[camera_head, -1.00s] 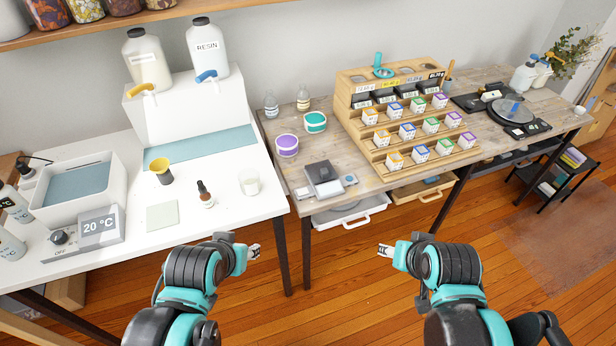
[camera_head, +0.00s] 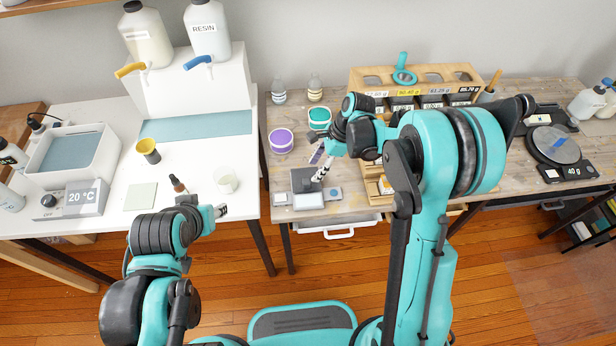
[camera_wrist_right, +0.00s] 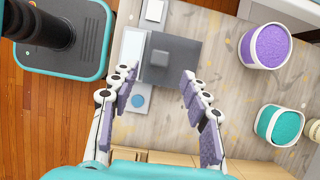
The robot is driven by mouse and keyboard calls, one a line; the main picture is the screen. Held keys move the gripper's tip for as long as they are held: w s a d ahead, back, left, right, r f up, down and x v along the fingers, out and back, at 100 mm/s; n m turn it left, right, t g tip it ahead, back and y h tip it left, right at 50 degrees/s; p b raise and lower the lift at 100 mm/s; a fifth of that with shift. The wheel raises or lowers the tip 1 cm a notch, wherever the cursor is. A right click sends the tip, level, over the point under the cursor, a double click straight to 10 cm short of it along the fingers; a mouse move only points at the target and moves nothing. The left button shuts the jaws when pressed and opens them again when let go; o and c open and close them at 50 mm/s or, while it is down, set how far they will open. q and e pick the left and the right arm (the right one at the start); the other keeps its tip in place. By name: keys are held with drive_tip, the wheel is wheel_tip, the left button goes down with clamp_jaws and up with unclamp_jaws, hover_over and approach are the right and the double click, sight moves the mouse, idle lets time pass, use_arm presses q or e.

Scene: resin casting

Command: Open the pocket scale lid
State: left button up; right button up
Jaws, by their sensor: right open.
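The pocket scale (camera_head: 309,201) lies on the wooden table, with a light front strip and a dark square lid (camera_head: 301,178) that looks flat. My right gripper (camera_head: 319,173) is above the scale in the head view. In the right wrist view its fingers (camera_wrist_right: 158,78) are spread wide with nothing between them, on either side of the lid's near part. My left gripper (camera_head: 221,211) hangs by the white table's front edge; its fingers are too small to read.
A white square (camera_head: 281,199) and a blue-topped piece (camera_head: 335,193) flank the scale. Purple (camera_head: 281,141) and teal (camera_head: 319,118) tubs stand behind it. A wooden rack (camera_head: 372,78) is at right, partly hidden by my arm. A white cup (camera_head: 227,181) stands on the white table.

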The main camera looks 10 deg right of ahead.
sight(307, 181)
drive_tip(key=b+x, duration=0.2)
drive_tip(key=x, duration=0.5)
drive_tip(key=shift+f, duration=0.2)
clamp_jaws()
